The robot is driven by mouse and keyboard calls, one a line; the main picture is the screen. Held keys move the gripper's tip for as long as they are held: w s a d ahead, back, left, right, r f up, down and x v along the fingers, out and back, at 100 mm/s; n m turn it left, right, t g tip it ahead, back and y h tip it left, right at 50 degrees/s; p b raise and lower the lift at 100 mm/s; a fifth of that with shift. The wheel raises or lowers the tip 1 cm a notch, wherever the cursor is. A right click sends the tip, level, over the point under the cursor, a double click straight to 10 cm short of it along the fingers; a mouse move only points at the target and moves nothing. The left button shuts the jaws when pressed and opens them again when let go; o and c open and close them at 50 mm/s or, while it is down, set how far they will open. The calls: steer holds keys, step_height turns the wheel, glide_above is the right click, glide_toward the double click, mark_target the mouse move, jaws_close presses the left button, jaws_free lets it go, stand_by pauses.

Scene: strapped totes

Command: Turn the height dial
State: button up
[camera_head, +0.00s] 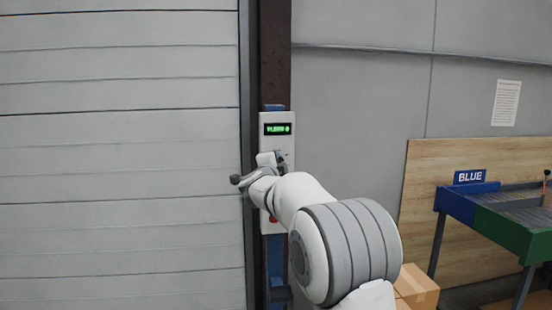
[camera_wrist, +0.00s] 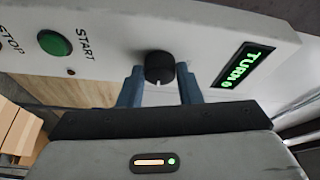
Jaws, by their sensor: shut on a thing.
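The height dial (camera_wrist: 159,68) is a round black knob with a pale mark on the pale control panel (camera_wrist: 110,30), seen in the wrist view. My gripper (camera_wrist: 159,78) has one blue-grey finger on each side of the dial and is shut on it. In the head view my gripper (camera_head: 279,160) is at the panel (camera_head: 277,117) below its display, and my arm hides the dial. The display (camera_head: 277,129) shows green characters; in the wrist view (camera_wrist: 243,79) it seems to read "TURN" and a symbol.
A green START button (camera_wrist: 55,43) and a STOP label (camera_wrist: 10,40) are on the panel beside the dial. A dark post (camera_head: 275,60) carries the panel next to a pale shutter (camera_head: 120,150). A blue and green table (camera_head: 480,205) and cardboard boxes (camera_head: 416,285) stand at right.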

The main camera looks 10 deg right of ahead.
steer(key=m+p, duration=0.1)
steer(key=m, duration=0.1)
steer(key=m+g+p, duration=0.1)
steer(key=p, duration=0.1)
steer(key=shift+r+m+y, duration=0.4)
steer(key=shift+m+g+p, duration=0.4)
steer(key=shift+m+p, duration=0.3)
steer(key=shift+p, duration=0.2)
steer(key=shift+f+y, duration=0.15)
steer(key=shift+y, duration=0.15)
steer(key=o, duration=1)
steer(key=shift+c, duration=0.2)
steer(key=shift+s, duration=0.1)
steer(key=v, duration=0.7)
steer(key=shift+s+b, duration=0.3)
steer(key=shift+b, duration=0.05)
steer(key=shift+a, duration=0.15)
